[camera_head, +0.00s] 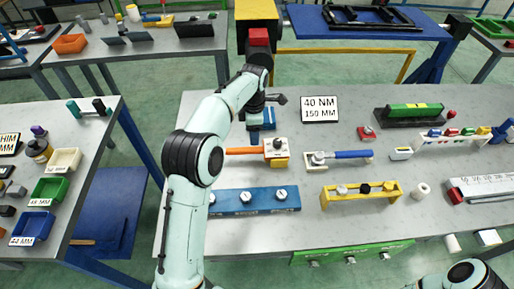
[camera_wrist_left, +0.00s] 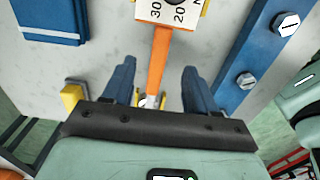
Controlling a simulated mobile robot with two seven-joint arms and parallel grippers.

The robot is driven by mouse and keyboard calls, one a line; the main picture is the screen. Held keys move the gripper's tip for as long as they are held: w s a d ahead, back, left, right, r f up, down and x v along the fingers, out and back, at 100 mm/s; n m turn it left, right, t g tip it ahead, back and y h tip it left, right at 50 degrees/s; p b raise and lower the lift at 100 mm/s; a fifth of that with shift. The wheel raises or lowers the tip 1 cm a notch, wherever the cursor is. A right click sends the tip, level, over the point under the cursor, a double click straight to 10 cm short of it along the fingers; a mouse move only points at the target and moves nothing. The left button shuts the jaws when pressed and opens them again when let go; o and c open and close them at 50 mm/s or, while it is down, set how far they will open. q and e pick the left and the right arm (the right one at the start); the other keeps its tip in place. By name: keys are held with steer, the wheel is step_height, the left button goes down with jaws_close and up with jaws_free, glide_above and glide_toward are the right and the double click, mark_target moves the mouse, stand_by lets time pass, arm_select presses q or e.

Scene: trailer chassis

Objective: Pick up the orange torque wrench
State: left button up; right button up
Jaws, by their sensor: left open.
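The orange torque wrench (camera_head: 243,150) lies on the grey workbench, its orange handle pointing left and its head resting at a white-faced yellow block (camera_head: 277,149). In the left wrist view, the orange handle (camera_wrist_left: 158,58) runs down from a white numbered plate (camera_wrist_left: 168,10). My left gripper (camera_head: 254,132) is open and points down near the handle. In the left wrist view, the two blue fingers of my left gripper (camera_wrist_left: 157,72) stand apart, with the handle showing between them. Contact with the handle is not visible. My right gripper is out of view.
A blue bolt rack (camera_head: 252,200) lies in front of the wrench. A blue-handled wrench (camera_head: 345,155) lies to the right, with a yellow rack (camera_head: 361,193) before it. Some bare bench surface lies between these.

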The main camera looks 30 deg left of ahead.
mark_target(253, 148)
arm_select(q)
steer(key=f, duration=0.4)
steer(key=shift+s+f, duration=0.2)
steer(key=shift+s, duration=0.05)
steer(key=shift+w+f+b, duration=0.15)
steer(key=shift+f+b, duration=0.15)
steer(key=shift+f, duration=0.2)
step_height(253, 148, down, 4)
steer(key=shift+a+f, duration=0.15)
steer(key=shift+f, duration=0.1)
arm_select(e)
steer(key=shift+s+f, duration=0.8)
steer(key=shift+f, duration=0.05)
arm_select(q)
steer(key=c, duration=0.9)
steer(key=shift+r, duration=0.1)
jaws_close()
steer(key=shift+r, duration=0.1)
